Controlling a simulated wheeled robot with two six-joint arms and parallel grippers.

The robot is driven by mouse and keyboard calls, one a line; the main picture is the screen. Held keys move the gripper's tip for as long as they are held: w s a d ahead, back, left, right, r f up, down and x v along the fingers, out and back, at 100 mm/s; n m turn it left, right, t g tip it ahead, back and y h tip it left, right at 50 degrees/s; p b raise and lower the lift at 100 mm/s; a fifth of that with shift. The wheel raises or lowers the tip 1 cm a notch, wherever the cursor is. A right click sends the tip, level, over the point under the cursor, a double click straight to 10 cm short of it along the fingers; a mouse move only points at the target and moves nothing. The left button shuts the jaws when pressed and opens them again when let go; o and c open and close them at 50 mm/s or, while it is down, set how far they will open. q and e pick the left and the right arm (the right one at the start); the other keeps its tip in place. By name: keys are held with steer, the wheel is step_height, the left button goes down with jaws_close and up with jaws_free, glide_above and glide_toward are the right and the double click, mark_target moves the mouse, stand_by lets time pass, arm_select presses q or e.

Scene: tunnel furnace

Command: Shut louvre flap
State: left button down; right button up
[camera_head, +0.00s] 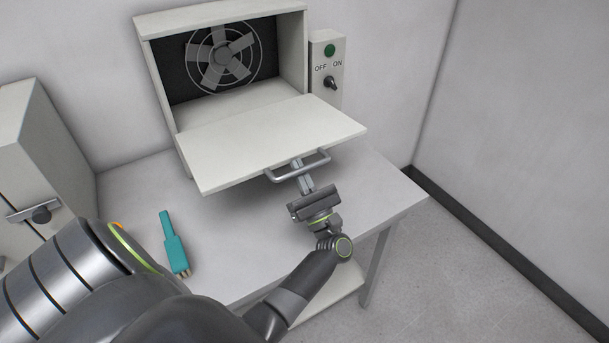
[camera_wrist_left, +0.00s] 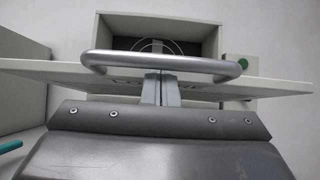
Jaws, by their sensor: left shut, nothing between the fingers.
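The louvre flap (camera_head: 270,140) is a pale panel hinged along the lower edge of a cabinet front. It stands open, sticking out roughly level towards me. A grey bar handle (camera_head: 320,161) is on its outer edge. The flap (camera_wrist_left: 240,83) shows nearly edge-on in the left wrist view, with the handle (camera_wrist_left: 200,65) in front. My left gripper (camera_head: 298,166) is shut and empty, its fingertips at the middle of the handle. In the left wrist view the fingertips (camera_wrist_left: 161,77) meet the handle from below; I cannot tell whether they touch it. My right gripper is not in view.
The cabinet (camera_head: 226,8) with a fan (camera_head: 222,54) inside stands on a white table (camera_head: 376,195). A switch box (camera_head: 327,65) marked OFF and ON is at its right. A teal tool (camera_head: 173,243) lies on the table. Another pale cabinet (camera_head: 38,150) stands at the left.

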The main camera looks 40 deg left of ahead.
arm_select(q)
steer(key=shift+w+a, duration=0.1)
steer(key=shift+a, duration=0.15)
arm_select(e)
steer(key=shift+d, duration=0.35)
